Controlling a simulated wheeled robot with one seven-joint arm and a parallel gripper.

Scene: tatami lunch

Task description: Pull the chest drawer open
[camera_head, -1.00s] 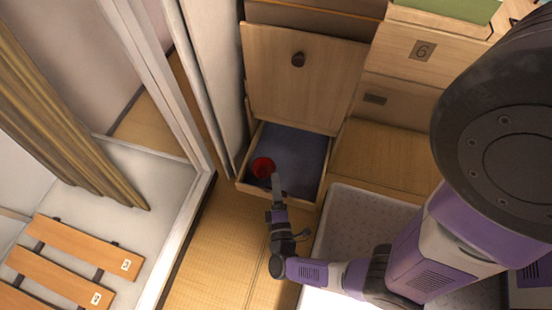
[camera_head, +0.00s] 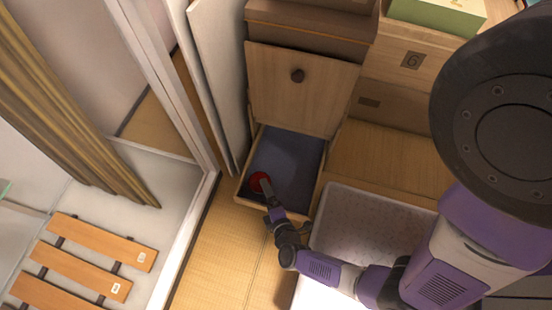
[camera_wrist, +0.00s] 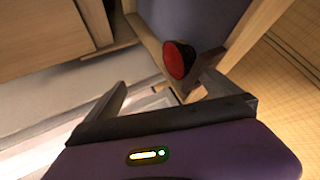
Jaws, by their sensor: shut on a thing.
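The wooden chest drawer (camera_head: 247,203) stands pulled out at the foot of the chest (camera_head: 290,110), its dark blue-grey inside showing. It also shows in the wrist view (camera_wrist: 253,30). A round red thing (camera_head: 257,181) shows at its front left; in the wrist view the red thing (camera_wrist: 178,60) has a dark rim and is ahead of my fingers. My gripper (camera_head: 265,185) is at the front of the drawer, reaching over its front edge. In the wrist view my gripper (camera_wrist: 178,88) is shut on the drawer's front, though the contact is hard to make out.
A closed front with a dark knob (camera_head: 297,75) is above the open drawer. White panels (camera_head: 220,90) stand close on the left. A pale speckled tray (camera_head: 345,235) lies to the right. Tatami floor (camera_head: 215,255) is clear in front of the drawer.

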